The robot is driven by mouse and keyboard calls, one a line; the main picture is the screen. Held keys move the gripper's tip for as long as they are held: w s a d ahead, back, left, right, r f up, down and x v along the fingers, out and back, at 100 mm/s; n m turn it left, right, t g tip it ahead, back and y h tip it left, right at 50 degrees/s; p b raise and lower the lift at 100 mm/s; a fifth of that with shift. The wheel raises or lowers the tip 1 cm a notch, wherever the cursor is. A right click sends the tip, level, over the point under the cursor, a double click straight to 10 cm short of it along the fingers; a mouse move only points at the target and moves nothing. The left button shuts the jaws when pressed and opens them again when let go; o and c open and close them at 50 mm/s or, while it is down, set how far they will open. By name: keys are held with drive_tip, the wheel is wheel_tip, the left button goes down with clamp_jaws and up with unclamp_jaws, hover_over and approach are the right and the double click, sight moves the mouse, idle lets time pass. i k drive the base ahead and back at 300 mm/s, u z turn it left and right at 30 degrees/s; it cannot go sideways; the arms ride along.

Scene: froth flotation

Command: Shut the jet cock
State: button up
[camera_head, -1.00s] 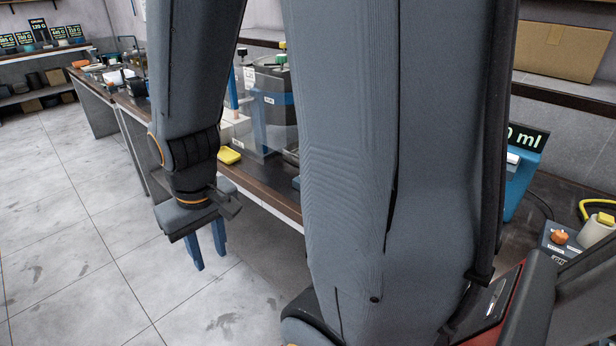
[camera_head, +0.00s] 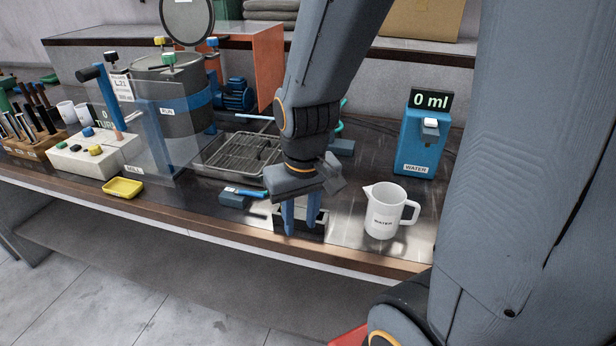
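No part in view has a readable jet cock label. A small dark blue block (camera_head: 235,199) with a bright blue lever lies on the bench in front of the wire-rack tray, and its label is too small to read. A second small block with a teal handle (camera_head: 341,130) is partly hidden behind my arm. I cannot tell which, if either, is the jet cock. My gripper (camera_head: 303,226) points down over the bench's front part, just right of the dark blue block. Its two blue fingers are apart, with nothing seen held between them.
A white water jug (camera_head: 384,222) stands close right of my gripper. Behind it is a blue water dispenser (camera_head: 424,143) reading 0 ml. The wire-rack tray (camera_head: 209,160), a grey mill drum (camera_head: 180,119) behind a clear shield, and a yellow dish (camera_head: 122,188) are to the left.

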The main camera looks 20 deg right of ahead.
sight(237, 191)
drive_tip(key=z, duration=0.65)
drive_tip(key=k, duration=0.2)
drive_tip(key=u, duration=2.65)
drive_tip(key=k, duration=0.65)
drive_tip(key=z, duration=1.4)
drive_tip(key=i, duration=0.5)
drive_tip(key=z, duration=0.1)
